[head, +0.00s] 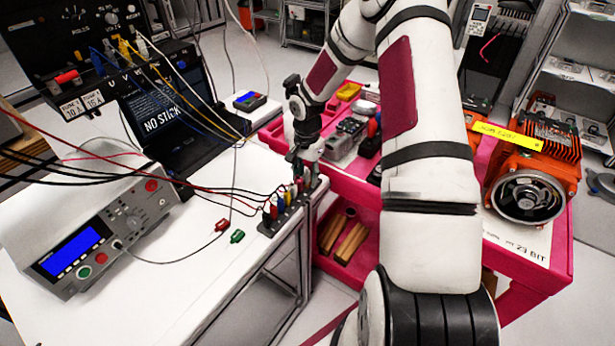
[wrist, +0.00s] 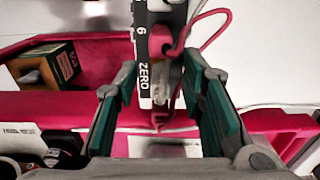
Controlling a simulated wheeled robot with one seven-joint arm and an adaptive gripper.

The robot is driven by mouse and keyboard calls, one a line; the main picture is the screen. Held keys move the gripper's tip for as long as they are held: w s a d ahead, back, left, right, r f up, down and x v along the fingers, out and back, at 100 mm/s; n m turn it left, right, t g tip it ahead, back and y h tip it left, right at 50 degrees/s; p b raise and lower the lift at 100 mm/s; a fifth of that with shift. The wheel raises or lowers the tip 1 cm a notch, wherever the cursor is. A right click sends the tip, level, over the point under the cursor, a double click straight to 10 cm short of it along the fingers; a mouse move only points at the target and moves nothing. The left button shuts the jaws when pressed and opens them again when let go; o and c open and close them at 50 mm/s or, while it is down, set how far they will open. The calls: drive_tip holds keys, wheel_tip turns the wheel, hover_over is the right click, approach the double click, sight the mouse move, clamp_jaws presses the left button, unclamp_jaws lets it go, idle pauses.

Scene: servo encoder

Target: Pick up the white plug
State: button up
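In the wrist view, a pale grey-white plug (wrist: 168,80) sits at the end of a dark socket strip (wrist: 145,60) marked "ZERO", just below a red plug (wrist: 160,40) with a red lead. My gripper (wrist: 160,78) is open, with one green-padded finger on each side of the pale plug and a gap visible at both sides. In the head view, my gripper (head: 304,162) points down at the far end of the strip (head: 268,228) on the white table's edge. The white plug is not clearly visible there, near the fingers.
Several coloured plugs with leads stand in the strip beside my gripper. A grey instrument (head: 90,235) with a blue screen stands on the white table (head: 190,290). A pink cart (head: 535,262) with an orange motor (head: 535,175) is at right. Loose red (head: 221,225) and green (head: 237,236) clips lie nearby.

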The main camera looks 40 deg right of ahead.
clamp_jaws()
